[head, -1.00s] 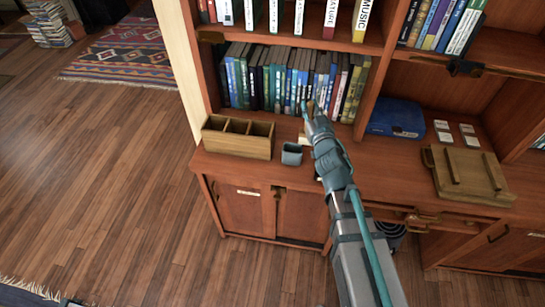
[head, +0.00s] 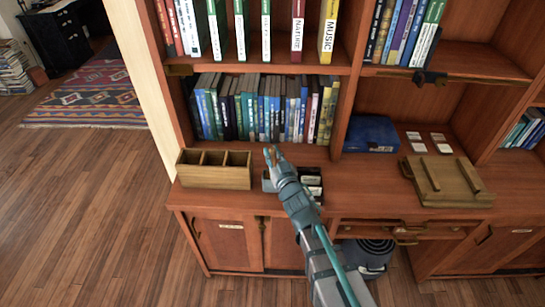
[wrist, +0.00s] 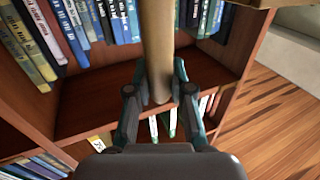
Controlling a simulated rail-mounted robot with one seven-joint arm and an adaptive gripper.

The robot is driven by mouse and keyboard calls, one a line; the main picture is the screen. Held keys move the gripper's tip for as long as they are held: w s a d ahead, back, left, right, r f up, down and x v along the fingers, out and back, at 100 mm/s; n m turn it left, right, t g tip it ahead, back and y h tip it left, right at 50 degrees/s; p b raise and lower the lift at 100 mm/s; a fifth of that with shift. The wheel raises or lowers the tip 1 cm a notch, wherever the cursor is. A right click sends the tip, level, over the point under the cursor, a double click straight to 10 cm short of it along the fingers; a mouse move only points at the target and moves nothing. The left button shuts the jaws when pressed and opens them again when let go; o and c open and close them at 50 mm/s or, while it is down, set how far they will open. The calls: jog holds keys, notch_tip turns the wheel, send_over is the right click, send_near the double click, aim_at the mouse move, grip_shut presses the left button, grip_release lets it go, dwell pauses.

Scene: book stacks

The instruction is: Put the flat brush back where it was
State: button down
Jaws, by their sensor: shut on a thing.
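My gripper (head: 271,155) is over the counter, near the right end of a wooden three-compartment organizer (head: 214,183). In the wrist view my gripper (wrist: 160,88) is shut on a long, light brown handle, which I take to be the flat brush (wrist: 156,45). The handle runs from between the fingers to the top edge of that view. The bristles are not visible. In the head view only a small brown bit shows at the fingertips. The organizer's compartments look empty from here, though their bottoms are dark.
A dark grey box with labelled cards (head: 311,179) is partly hidden behind my gripper. Books (head: 262,110) line the shelf behind. A blue case (head: 370,133), white cards and a wooden board (head: 446,180) lie on the counter to the right.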

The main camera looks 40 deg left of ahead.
jog(key=shift+f, duration=0.45)
jog(key=c, duration=1)
grip_release()
jog(key=shift+c, duration=0.2)
jog(key=shift+s+d, duration=0.1)
jog(key=shift+d, duration=0.05)
jog(key=p+v, duration=1)
jog(key=v, duration=0.1)
jog(key=shift+s+d, duration=0.2)
jog(key=shift+d, duration=0.05)
